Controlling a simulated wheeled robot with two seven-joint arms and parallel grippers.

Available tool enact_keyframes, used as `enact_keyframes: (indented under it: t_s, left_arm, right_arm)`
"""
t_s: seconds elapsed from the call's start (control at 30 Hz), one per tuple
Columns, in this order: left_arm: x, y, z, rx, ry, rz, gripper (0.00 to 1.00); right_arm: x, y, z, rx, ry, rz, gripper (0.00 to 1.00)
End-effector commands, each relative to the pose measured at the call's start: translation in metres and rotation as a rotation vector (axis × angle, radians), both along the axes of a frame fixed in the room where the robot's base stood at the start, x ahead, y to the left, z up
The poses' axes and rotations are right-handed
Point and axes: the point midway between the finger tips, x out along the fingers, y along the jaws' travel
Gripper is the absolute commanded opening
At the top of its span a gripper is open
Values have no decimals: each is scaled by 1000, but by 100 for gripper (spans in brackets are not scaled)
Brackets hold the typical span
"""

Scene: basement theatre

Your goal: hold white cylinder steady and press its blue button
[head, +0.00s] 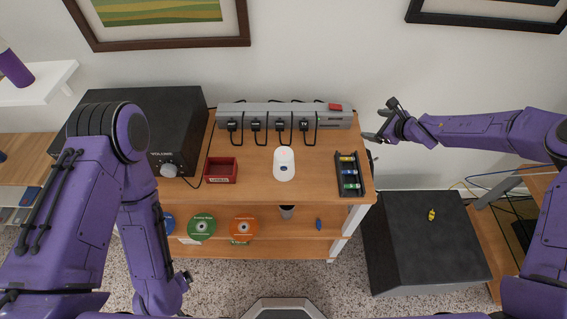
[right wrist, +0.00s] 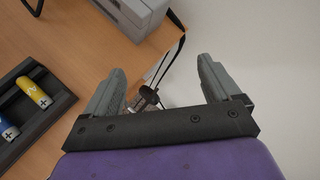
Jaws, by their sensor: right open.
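The white cylinder (head: 284,164) stands upright on the wooden table (head: 260,187), with a small blue button (head: 284,168) on it. My right gripper (head: 375,126) is open beyond the table's right edge, right of the cylinder and apart from it. In the right wrist view, the open right gripper (right wrist: 162,68) has no object gripped between its fingers; the cylinder is not seen there. My left arm folds down at the left of the head view, and its fingers do not show. Nothing hides the cylinder from the head camera.
A power strip (head: 260,108) with several black plugs lies along the table's back. A red tray (head: 220,171) is left of the cylinder; a black battery tray (head: 338,172) is right of it. A black box (head: 185,110) stands at the left. The tabletop before the cylinder is clear.

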Motion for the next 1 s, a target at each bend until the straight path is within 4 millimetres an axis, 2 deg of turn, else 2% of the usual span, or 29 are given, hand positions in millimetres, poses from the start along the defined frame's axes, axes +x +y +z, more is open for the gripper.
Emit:
enact_keyframes:
  t_s: [0.03, 0.2, 0.27, 0.3, 0.33, 0.4, 0.5, 0.6, 0.7, 0.83, 1.0]
  left_arm:
    - [0, 0, 0, 0, 0, 0, 92]
    - [0, 0, 0, 0, 0, 0, 92]
    - [0, 0, 0, 0, 0, 0, 92]
    - [0, 0, 0, 0, 0, 0, 92]
    - [0, 0, 0, 0, 0, 0, 92]
    - [0, 0, 0, 0, 0, 0, 92]
    - [0, 0, 0, 0, 0, 0, 92]
    - [0, 0, 0, 0, 0, 0, 92]
    - [0, 0, 0, 0, 0, 0, 92]
    - [0, 0, 0, 0, 0, 0, 92]
    - [0, 0, 0, 0, 0, 0, 92]
  right_arm:
    - [5, 26, 13, 74, -40, 46, 90]
    - [5, 113, 65, 349, -159, 231, 90]
    - [-6, 144, 78, 452, -177, 327, 90]
    - [-20, 162, 78, 514, -165, 409, 90]
    - [-33, 173, 71, 542, -134, 473, 90]
    - [-62, 184, 49, 573, -43, 587, 90]
    - [-95, 189, 21, 579, 80, 697, 90]
    - [-118, 189, 2, 575, 171, 762, 90]
    - [-130, 189, -8, 571, 221, 795, 90]
    - [-133, 196, -12, 569, 236, 805, 90]
    - [-133, 221, -20, 569, 236, 804, 90]
